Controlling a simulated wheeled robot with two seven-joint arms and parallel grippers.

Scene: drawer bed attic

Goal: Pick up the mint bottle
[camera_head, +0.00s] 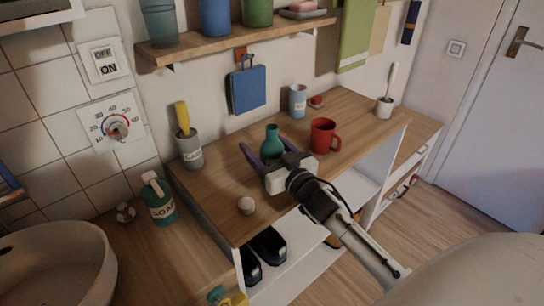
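The mint bottle (272,143), a small teal-green bottle with a narrow neck, stands upright on the wooden counter near the middle of the view. My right gripper (266,152) reaches in from the lower right, low over the counter. Its dark fingers are spread wide, one on the left of the bottle and one on the right. A gap shows between the left finger and the bottle. The bottle's lower part is partly hidden by the gripper, so contact on the right side cannot be told. My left gripper is not in view.
A red mug (323,136) stands close to the right of the gripper. A grey cup (190,150) stands at the left, a light-blue cup (298,100) behind. A shelf (220,45) hangs above.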

